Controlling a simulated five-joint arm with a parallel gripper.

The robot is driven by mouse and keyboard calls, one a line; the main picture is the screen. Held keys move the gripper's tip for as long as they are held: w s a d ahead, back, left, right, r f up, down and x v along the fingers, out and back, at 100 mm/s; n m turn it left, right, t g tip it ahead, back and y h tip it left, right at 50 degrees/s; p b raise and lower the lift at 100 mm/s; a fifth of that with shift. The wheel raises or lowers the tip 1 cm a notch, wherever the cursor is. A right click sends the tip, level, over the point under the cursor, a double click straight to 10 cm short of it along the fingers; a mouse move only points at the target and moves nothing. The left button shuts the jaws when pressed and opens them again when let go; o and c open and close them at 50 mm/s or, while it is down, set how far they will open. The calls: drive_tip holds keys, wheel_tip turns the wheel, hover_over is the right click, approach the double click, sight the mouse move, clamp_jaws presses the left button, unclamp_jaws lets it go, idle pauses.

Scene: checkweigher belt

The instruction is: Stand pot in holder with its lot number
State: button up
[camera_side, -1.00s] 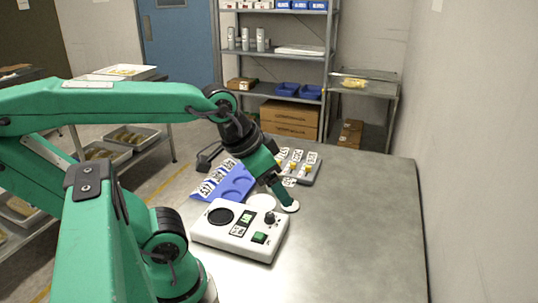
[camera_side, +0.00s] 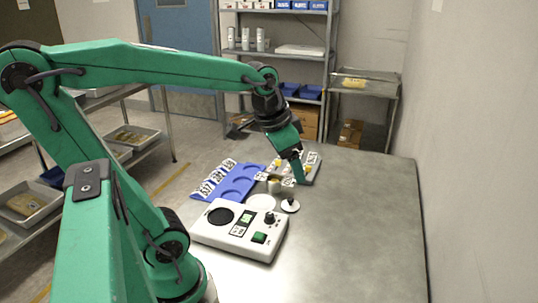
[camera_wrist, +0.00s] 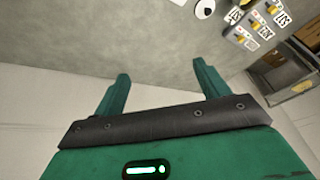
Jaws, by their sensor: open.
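The pot's own lot number cannot be read. My gripper (camera_side: 301,182) is above the table, right of the pot, in front of the grey rack. In the wrist view my gripper (camera_wrist: 163,80) is open, with nothing between its fingers.
A white weighing unit (camera_side: 240,230) with a black disc and green button stands in front. A grey rack (camera_side: 312,172) holds tags and yellow pieces. The table's right side is clear.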

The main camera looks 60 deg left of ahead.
drive_tip(key=w+a+f+m+g, duration=0.1)
drive_tip(key=w+a+f, duration=0.1)
drive_tip(key=w+a, duration=0.35)
drive_tip(key=m+g, duration=0.2)
drive_tip(key=g, duration=0.1)
approach(274, 180)
drive_tip(key=shift+w+a+f+h, duration=0.15)
drive_tip(key=shift+a+h, duration=0.1)
drive_tip(key=shift+h, duration=0.15)
drive_tip(key=shift+a+f+m, duration=0.25)
drive_tip(key=shift+a+m, duration=0.05)
drive_tip(key=shift+f, duration=0.1)
drive_tip(key=shift+f, duration=1.2)
drive_tip(key=shift+d+f, duration=0.1)
drive_tip(key=shift+d+f, duration=0.2)
drive_tip(key=shift+f, duration=2.3)
